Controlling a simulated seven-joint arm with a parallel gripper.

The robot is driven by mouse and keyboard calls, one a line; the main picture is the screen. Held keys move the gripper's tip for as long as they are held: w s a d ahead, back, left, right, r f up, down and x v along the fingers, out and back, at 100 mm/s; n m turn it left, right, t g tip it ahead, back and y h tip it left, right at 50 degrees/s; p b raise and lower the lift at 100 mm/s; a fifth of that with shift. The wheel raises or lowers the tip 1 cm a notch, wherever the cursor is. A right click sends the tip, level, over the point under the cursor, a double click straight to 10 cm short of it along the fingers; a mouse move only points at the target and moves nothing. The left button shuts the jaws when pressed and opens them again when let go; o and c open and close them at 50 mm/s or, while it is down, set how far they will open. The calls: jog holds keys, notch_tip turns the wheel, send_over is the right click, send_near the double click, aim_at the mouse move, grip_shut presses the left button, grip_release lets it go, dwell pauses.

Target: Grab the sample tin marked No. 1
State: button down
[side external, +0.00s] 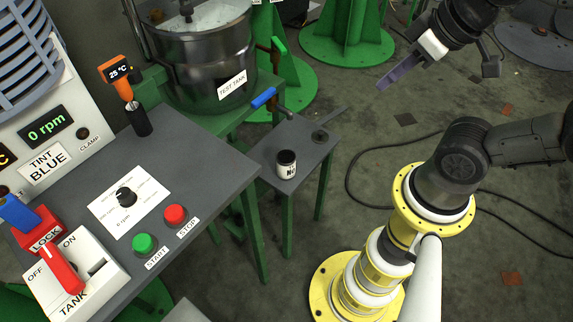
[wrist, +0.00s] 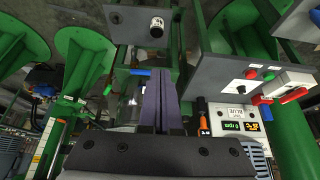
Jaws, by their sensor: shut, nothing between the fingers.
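The sample tin (side external: 286,164) is a small white tin with a black lid. It stands upright on a small grey side table, and its label reads "No" with the number hard to make out. It also shows near the top of the wrist view (wrist: 157,27). My gripper (side external: 382,86) is up and to the right of the tin in the side view, well apart from it. In the wrist view my gripper's dark purple fingers (wrist: 164,76) lie together, shut and empty, with the tin beyond their tips.
The small grey table (side external: 314,152) has free room around the tin. The steel test tank (side external: 205,60) with a blue-handled valve (side external: 263,97) stands behind it. The control table (side external: 190,160) with buttons and switches is to the left. Cables (side external: 352,175) lie on the floor.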

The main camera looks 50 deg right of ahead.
grip_release()
dwell(0.5)
